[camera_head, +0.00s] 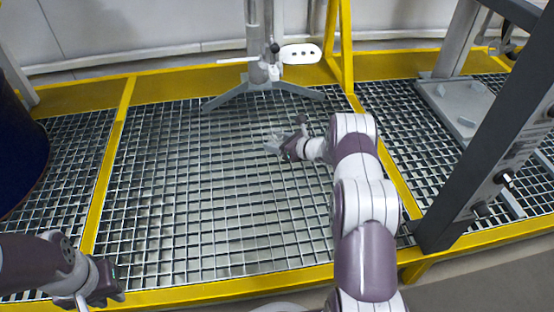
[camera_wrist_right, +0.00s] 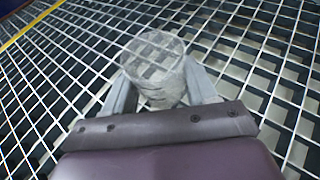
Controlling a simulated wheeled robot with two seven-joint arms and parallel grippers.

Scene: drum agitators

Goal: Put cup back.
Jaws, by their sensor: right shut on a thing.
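A clear, see-through cup (camera_wrist_right: 153,62) is between the two fingers of my right gripper (camera_wrist_right: 160,92) in the right wrist view. The fingers touch it on both sides, and the grating shows through it. In the head view my right gripper (camera_head: 278,147) is over the middle of the grating, and the cup (camera_head: 273,138) is only faintly visible there. The gap between cup and grating is hard to judge. My left gripper (camera_head: 108,286) is at the lower left, away from the cup, with its fingers too small and dark to read.
A metal stand (camera_head: 262,75) with splayed feet and a white holed plate (camera_head: 300,54) is at the back. Yellow beams frame the grating (camera_head: 190,200). A dark blue drum (camera_head: 18,150) is at the left edge, a grey post (camera_head: 490,130) at the right. The middle grating is clear.

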